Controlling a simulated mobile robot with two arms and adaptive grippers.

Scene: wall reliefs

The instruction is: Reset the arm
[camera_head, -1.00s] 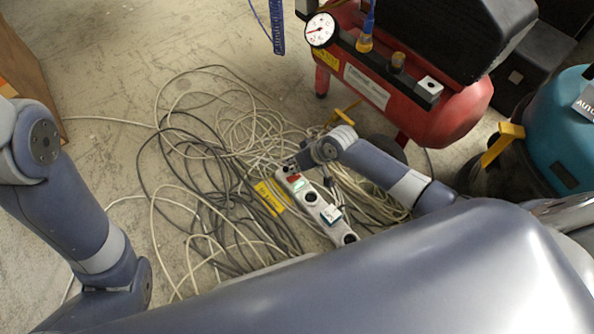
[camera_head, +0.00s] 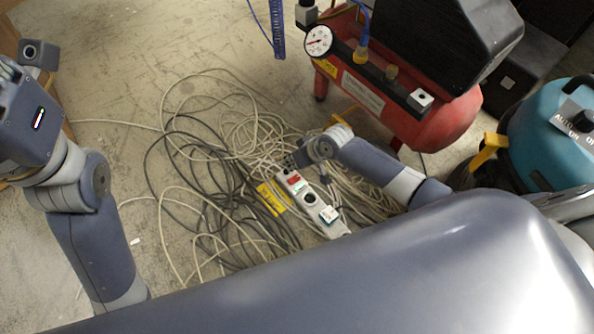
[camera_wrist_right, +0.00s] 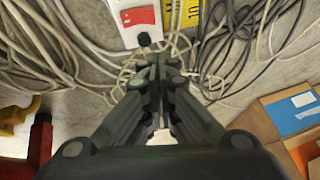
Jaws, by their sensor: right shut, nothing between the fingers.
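My right gripper (camera_head: 291,161) is shut and empty, close by the upper end of a white power strip (camera_head: 327,219) on the floor. In the right wrist view the closed fingers of my right gripper (camera_wrist_right: 161,66) point at a tangle of cables, just below the white strip (camera_wrist_right: 121,36) with its red switch. I cannot tell whether the fingertips touch anything. My left arm (camera_head: 92,240) is bent upward at the left edge; its gripper fingers are not in view.
Loose grey and white cables (camera_head: 206,150) cover the floor around the strip. A red compressor (camera_head: 440,130) with a gauge stands behind it, and a teal machine (camera_head: 552,150) at the right. A cardboard box (camera_wrist_right: 285,125) shows at the right wrist view's right. Floor at upper left is clear.

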